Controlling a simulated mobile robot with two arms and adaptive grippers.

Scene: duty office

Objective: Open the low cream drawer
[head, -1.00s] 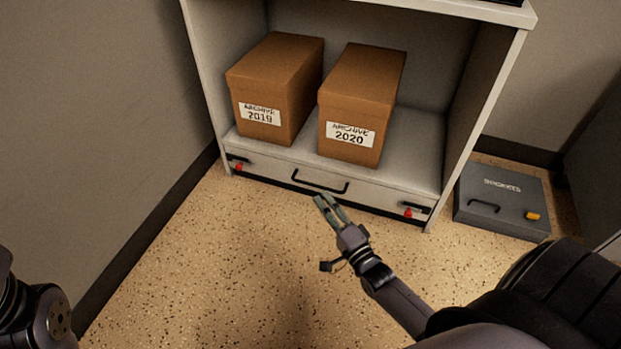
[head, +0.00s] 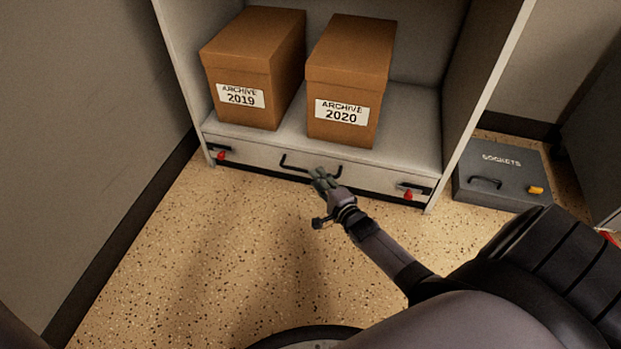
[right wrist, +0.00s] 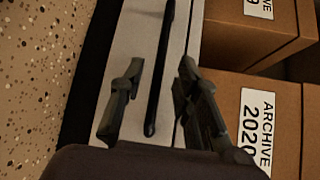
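The low cream drawer (head: 255,158) is the bottom front of the cabinet and looks shut. Its black bar handle (head: 294,164) runs across the middle of the front. My right gripper (head: 318,173) is at the right end of the handle and hides part of it. In the right wrist view my right gripper (right wrist: 157,90) has its two fingers apart, with the handle (right wrist: 160,75) between them; no contact shows. Black latches with red tabs sit at the drawer's left end (head: 220,153) and right end (head: 409,193). My left gripper is not in view.
Two brown archive boxes, 2019 (head: 252,70) and 2020 (head: 347,85), stand on the shelf above the drawer. A grey sockets case (head: 505,172) lies on the floor to the right. The speckled floor (head: 190,250) before the drawer is clear. A wall (head: 70,140) stands at left.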

